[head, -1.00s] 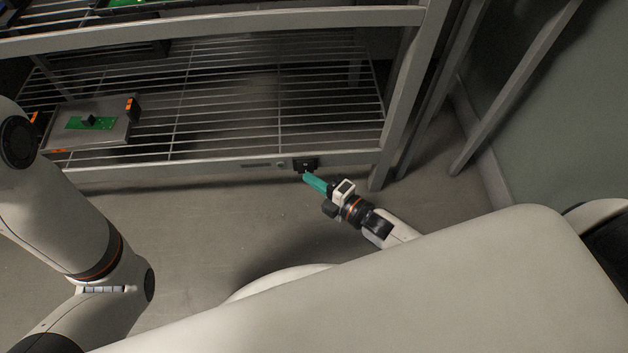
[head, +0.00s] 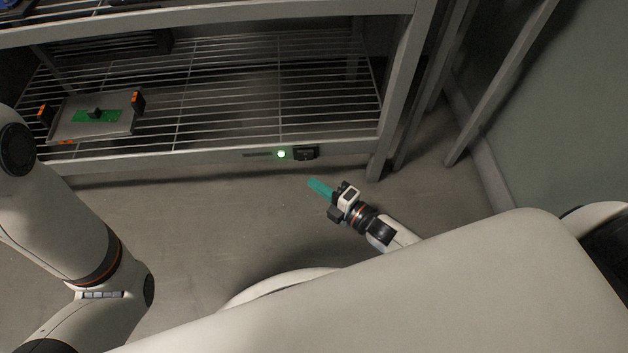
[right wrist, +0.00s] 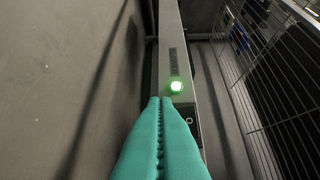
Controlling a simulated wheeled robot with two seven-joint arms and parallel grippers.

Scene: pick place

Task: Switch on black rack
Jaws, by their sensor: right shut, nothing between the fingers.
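The rack (head: 220,163) is a metal frame with wire shelves, grey in the head view. On its lower front rail sits a small black switch box (head: 305,152). A round lamp (head: 281,154) left of the switch glows green. In the right wrist view the lamp (right wrist: 176,87) is lit, and the switch (right wrist: 191,121) is partly hidden behind my fingers. My right gripper (head: 312,183), with teal fingers, is shut and empty in front of the rail, apart from the switch in the head view. The fingertips also show in the right wrist view (right wrist: 161,100). My left gripper is out of view.
A metal tray (head: 63,130) with a green circuit board (head: 97,116) and orange-marked corners lies on the wire shelf at left. A rack leg (head: 392,120) and slanted bars stand at right near the wall. The floor before the rack is clear.

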